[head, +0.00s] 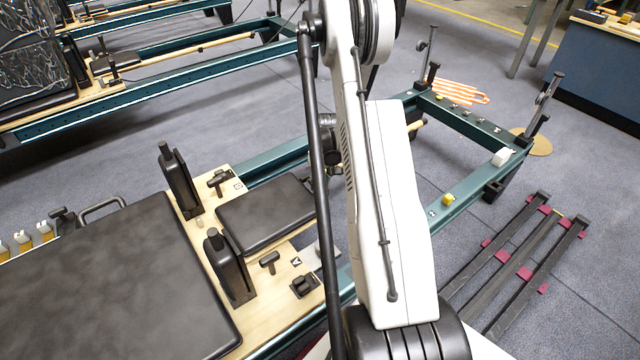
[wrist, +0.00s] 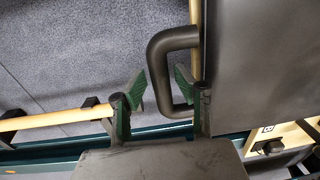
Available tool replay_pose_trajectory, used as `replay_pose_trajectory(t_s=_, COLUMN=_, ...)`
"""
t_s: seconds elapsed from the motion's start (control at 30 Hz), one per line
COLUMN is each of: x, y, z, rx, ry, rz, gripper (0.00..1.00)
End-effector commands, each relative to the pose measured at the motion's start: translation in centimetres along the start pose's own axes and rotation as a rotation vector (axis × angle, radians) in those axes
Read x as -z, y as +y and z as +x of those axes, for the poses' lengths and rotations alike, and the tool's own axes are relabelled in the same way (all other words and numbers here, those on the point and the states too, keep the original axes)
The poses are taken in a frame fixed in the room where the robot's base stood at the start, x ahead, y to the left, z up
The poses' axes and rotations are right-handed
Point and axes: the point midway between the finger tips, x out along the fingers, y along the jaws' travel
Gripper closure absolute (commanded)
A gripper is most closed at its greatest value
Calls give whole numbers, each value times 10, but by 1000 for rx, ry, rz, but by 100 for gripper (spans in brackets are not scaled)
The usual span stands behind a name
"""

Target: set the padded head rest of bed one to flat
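In the head view, a small black padded head rest (head: 268,212) sits on the pale wooden carriage end, between two upright black shoulder rests and my arm. It looks low, but its exact tilt is hard to tell. My gripper is outside the head view. In the wrist view my gripper (wrist: 160,88) is open, its two green-padded fingers apart. A black loop handle (wrist: 160,62) shows just beyond the fingers, beside a large dark pad (wrist: 265,55). The handle's lower end is near the right finger; contact is unclear. Which bed this is, I cannot tell.
A large black carriage pad (head: 100,285) fills the lower left of the head view. Teal rails (head: 455,210) run to the foot end. Another reformer (head: 150,80) stands behind. Dark slats with red pieces (head: 520,260) lie on the right floor. Grey floor separates the beds.

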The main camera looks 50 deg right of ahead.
Motion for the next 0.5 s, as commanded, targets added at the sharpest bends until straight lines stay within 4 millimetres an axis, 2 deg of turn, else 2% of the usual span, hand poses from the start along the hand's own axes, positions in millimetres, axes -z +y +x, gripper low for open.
replay_pose_trajectory(t_s=0.33, x=0, y=-1, z=-3, rx=1, ry=0, rz=-1, gripper=64)
replay_pose_trajectory(t_s=0.5, x=0, y=-1, z=-20, rx=1, ry=0, rz=0, gripper=64)
